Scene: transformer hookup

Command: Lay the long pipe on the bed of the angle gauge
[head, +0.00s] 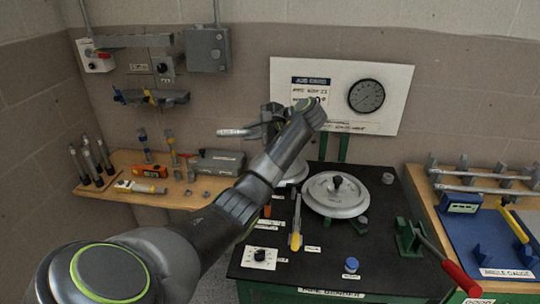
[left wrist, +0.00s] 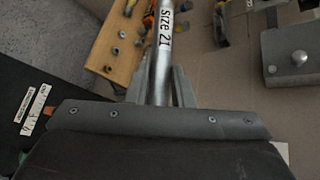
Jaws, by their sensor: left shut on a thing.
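My left gripper (head: 270,124) is raised above the dark bench, in front of the wall board. It is shut on a silver pipe (left wrist: 163,55) with a "SIZE 21" label, which runs up between the fingers in the left wrist view. In the head view the pipe's end (head: 235,132) sticks out to the left; my arm hides the rest. The angle gauge (head: 483,236) is a blue board at the right with dark blue supports (head: 480,254), a yellow arm (head: 514,222) and a blue box. No pipe lies on its supports. My right gripper is not in view.
A rack with long pipes (head: 480,174) stands behind the gauge. A wooden shelf (head: 195,192) with tools is at the left.

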